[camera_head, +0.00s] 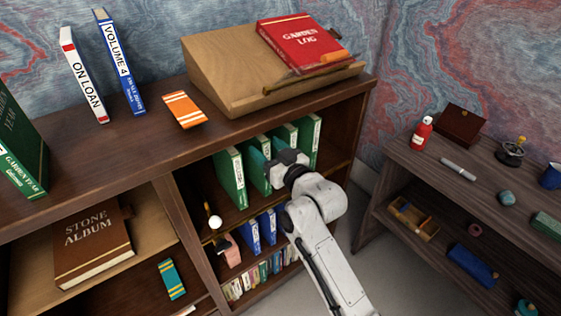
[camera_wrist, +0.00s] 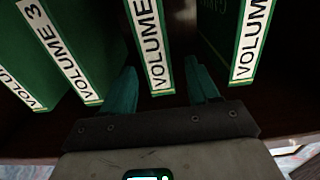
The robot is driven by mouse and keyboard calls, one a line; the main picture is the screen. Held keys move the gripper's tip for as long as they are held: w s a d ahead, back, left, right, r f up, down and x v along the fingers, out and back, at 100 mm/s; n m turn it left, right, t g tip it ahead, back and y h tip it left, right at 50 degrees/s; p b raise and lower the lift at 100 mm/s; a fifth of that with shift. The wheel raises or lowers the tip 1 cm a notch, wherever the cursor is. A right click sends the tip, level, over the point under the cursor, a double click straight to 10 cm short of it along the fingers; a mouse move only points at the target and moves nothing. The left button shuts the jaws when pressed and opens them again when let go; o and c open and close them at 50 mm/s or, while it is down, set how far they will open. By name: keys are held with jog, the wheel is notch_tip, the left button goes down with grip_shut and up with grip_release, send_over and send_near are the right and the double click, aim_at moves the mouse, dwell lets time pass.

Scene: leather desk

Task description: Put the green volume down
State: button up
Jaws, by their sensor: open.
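Several green volumes stand upright in a row on the upper shelf of the bookcase, such as the leftmost one (camera_head: 230,176). My gripper (camera_head: 283,160) reaches in at this row and hides part of it. In the wrist view my gripper (camera_wrist: 160,68) is open, with one teal finger on each side of a green volume (camera_wrist: 153,50) whose white label reads VOLUME. Its number is out of view. Small gaps show between the fingers and this volume. Volume 3 (camera_wrist: 58,52) stands left of the fingers and another green volume (camera_wrist: 250,42) stands right.
Blue books (camera_head: 250,236) and small books (camera_head: 262,272) fill lower shelves. A pale round knob (camera_head: 215,221) shows left of the green row. On top are an orange-striped book (camera_head: 184,109) and a wooden slope (camera_head: 222,72) bearing a red book (camera_head: 303,42). A side desk (camera_head: 462,205) stands right.

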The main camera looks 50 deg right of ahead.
jog(key=v, duration=0.6)
jog(key=s+a+f+n+g+y, duration=0.1)
jog(key=s+a+f+g+y, duration=0.15)
jog(key=a+f+g, duration=0.35)
jog(key=s+a+f+n+g+y, duration=0.1)
jog(key=s+a+f+y, duration=0.2)
jog(key=f, duration=0.4)
jog(key=s+a+f+g, duration=0.2)
jog(key=s+f+g, duration=0.1)
jog(key=s, duration=0.6)
jog(key=s+a+f+g, duration=0.3)
jog(key=s+g, duration=0.3)
jog(key=s, duration=0.3)
jog(key=shift+f+n+h, duration=0.35)
jog(key=shift+f+n, duration=0.05)
jog(key=shift+f, duration=0.25)
